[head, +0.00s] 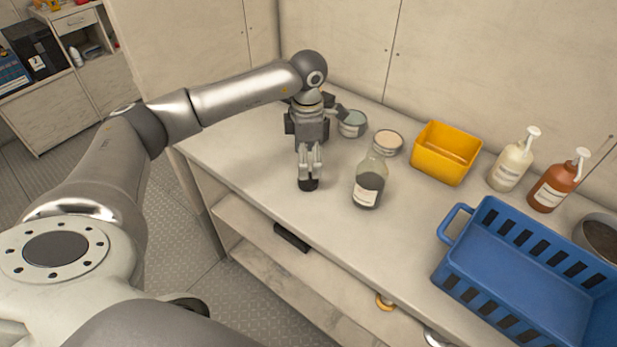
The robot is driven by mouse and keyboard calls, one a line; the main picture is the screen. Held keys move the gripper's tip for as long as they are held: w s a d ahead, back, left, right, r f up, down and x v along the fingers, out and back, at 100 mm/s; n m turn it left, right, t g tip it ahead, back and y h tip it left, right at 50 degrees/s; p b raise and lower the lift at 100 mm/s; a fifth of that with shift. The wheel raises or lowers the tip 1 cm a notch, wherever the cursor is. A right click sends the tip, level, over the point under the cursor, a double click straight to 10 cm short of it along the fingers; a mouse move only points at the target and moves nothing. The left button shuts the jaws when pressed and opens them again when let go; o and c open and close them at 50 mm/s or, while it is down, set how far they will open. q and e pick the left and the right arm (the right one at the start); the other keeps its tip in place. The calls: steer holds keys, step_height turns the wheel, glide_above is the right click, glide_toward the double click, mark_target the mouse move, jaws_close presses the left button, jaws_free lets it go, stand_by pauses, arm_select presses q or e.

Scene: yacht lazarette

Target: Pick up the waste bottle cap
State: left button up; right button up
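My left gripper (308,183) points down at the counter, left of the bottle and apart from it. Its fingers are close together. The dark shape at their tips could be fingertip pads or a small dark cap; I cannot tell which. A clear bottle (368,185) with a white label and dark contents stands upright on the counter. Its neck looks pale and I see no distinct cap on it. No bottle cap can be made out for certain. My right gripper is out of view.
Two round tins (352,123) (388,142) stand behind the bottle. A yellow bin (445,152), two pump bottles (511,160) (558,180) and a blue crate (478,235) stand to the right. The counter (250,160) is clear left of my gripper. A dark object (291,238) lies on the shelf below.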

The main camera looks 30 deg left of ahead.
mark_target(308, 182)
arm_select(q)
steer(key=shift+f, duration=0.65)
step_height(308, 182, down, 4)
steer(key=shift+s+d+r+p, duration=0.15)
steer(key=shift+p, duration=0.8)
steer(key=shift+f, duration=0.5)
steer(key=c, duration=0.8)
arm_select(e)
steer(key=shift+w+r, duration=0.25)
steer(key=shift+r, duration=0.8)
